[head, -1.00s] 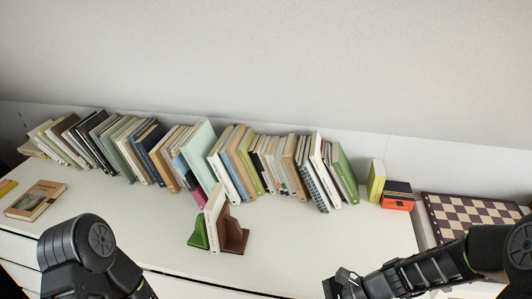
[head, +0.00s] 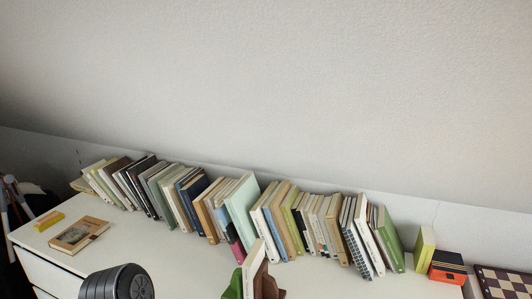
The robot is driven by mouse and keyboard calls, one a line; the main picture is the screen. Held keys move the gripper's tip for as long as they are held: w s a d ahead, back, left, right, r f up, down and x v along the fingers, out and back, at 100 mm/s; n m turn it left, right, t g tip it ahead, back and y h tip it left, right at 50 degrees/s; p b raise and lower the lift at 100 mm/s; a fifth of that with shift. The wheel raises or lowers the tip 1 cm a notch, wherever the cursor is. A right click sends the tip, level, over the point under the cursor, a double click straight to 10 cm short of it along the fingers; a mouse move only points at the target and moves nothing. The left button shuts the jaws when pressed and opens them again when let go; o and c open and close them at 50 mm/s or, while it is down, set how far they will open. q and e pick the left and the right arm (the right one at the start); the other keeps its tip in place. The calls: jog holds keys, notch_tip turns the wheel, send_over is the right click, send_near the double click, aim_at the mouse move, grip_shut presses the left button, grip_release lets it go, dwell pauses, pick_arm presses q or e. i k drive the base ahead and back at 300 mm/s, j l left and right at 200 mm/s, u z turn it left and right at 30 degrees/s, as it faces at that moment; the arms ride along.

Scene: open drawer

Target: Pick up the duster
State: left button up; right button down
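No thing in the head view is plainly a duster. A small yellow block (head: 49,221) lies flat near the left end of the white cabinet top, and I cannot tell whether it is the duster. My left gripper is out of view; only a dark rounded joint of my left arm shows at the bottom edge, to the right of the block and apart from it. My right arm and gripper are out of view.
A brown-covered book (head: 79,236) lies right of the block on the white cabinet top (head: 160,250). A long row of leaning books (head: 240,210) stands along the back. A green bookend (head: 233,284) stands at the front. A chessboard (head: 510,284) is at far right.

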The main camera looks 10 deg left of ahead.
aim_at(52, 218)
jog(key=u, duration=1.7)
jog(key=i+j, duration=0.5)
jog(key=i+j+z, duration=0.1)
jog(key=i+j, duration=0.35)
jog(key=i+j+z, duration=0.1)
jog(key=i+j, duration=0.8)
jog(key=j, duration=0.2)
jog(key=i+j+z, duration=0.1)
jog(key=i+j, duration=0.75)
jog(key=j, duration=0.3)
jog(key=i+l+z, duration=0.05)
